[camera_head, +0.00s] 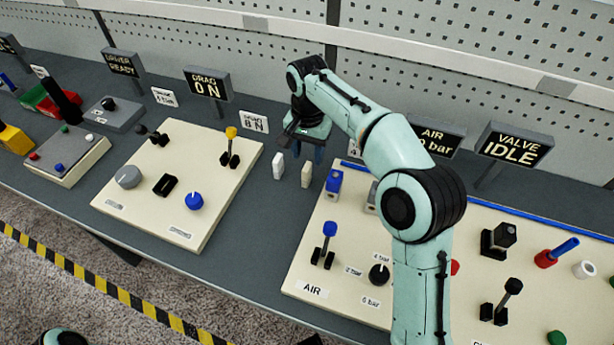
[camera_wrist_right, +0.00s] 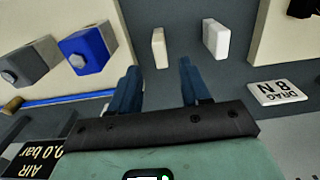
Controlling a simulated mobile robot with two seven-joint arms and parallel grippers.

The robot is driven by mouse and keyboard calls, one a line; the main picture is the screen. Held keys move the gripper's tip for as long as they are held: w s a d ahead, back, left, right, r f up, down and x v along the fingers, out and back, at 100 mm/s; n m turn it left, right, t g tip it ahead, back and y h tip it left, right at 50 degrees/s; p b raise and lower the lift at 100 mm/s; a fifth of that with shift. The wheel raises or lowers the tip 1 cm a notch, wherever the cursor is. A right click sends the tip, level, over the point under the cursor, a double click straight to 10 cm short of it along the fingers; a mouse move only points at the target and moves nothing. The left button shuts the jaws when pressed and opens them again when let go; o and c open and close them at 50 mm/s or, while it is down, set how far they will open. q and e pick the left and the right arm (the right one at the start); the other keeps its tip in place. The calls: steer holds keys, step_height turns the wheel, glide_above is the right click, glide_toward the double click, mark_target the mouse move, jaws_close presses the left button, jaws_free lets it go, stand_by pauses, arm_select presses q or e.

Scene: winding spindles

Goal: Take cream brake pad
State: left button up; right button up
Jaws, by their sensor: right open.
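The cream brake pad (camera_head: 307,175) stands upright on the grey bench between the two cream panels. A white pad (camera_head: 278,166) stands just left of it. My right gripper (camera_head: 306,152) is above and behind the cream pad, fingers pointing down, open and empty. In the right wrist view, the cream pad (camera_wrist_right: 159,48) lies ahead of the gap between the blue fingertips (camera_wrist_right: 158,68), not between them. The white pad (camera_wrist_right: 216,38) is to its right there, outside the fingers. My left gripper is not in view.
The left panel (camera_head: 135,210) carries knobs and levers. The AIR panel (camera_head: 300,270) carries a blue block (camera_head: 333,181) close right of the pads. Signs, including the DRAG ON sign (camera_head: 208,84), stand along the back. Bare bench lies in front of the pads.

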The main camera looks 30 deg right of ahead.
mark_target(307, 167)
steer(key=shift+s+a+f+b, duration=0.1)
steer(key=shift+f+b, duration=0.25)
steer(key=shift+f, duration=1.2)
steer(key=shift+s+a+f+b, duration=0.1)
steer(key=shift+f+b, duration=0.25)
steer(key=shift+f, duration=1.15)
jaws_close()
